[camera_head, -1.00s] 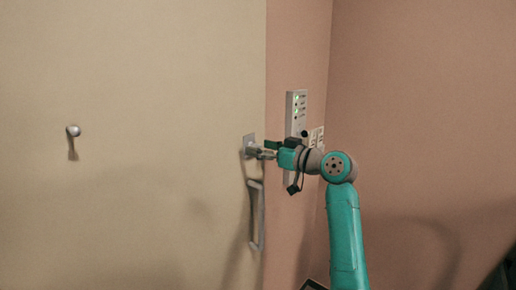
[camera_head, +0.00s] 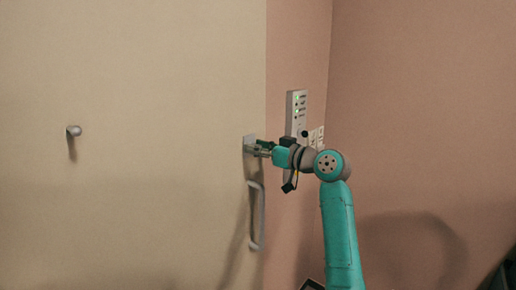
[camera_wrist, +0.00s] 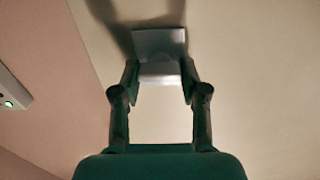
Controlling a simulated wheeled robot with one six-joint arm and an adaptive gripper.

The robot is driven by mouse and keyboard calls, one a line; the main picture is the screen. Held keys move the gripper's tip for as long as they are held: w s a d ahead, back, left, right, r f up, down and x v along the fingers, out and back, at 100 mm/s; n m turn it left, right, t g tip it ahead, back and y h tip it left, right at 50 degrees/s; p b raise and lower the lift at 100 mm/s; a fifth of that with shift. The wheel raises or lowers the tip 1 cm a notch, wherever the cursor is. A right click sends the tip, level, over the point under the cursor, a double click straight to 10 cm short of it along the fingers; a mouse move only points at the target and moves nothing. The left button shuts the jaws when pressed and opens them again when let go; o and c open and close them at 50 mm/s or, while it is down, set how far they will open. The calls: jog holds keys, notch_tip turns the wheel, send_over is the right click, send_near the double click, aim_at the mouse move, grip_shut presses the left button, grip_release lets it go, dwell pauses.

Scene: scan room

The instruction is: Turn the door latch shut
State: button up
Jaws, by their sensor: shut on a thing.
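The door latch (camera_head: 249,140) is a small grey metal fitting on the edge of the cream door (camera_head: 150,220), above the door's long handle. In the wrist view the latch (camera_wrist: 160,46) is a pale square plate with a knob part between my fingers. My gripper (camera_head: 264,149) reaches it from the right in the head view. In the wrist view my gripper (camera_wrist: 159,80) has one finger on each side of the latch's turning part and is shut on it. The fingers and shadow partly hide the turning part, so its exact angle is unclear.
A long grey pull handle (camera_head: 257,215) is just below the latch. A round knob (camera_head: 74,131) sticks out of the door at left. A white panel with green lights (camera_head: 297,104) and wall switches (camera_head: 317,138) are on the pink wall close behind my wrist.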

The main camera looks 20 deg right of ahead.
jog(key=shift+w+d+f+m, duration=0.1)
jog(key=shift+f+m, duration=0.05)
jog(key=shift+m, duration=4.25)
jog(key=shift+w+d+f+m, duration=0.1)
jog(key=shift+m, duration=4.3)
jog(key=o, duration=1.1)
jog(key=shift+o, duration=0.2)
jog(key=shift+s, duration=0.1)
jog(key=v, duration=1.2)
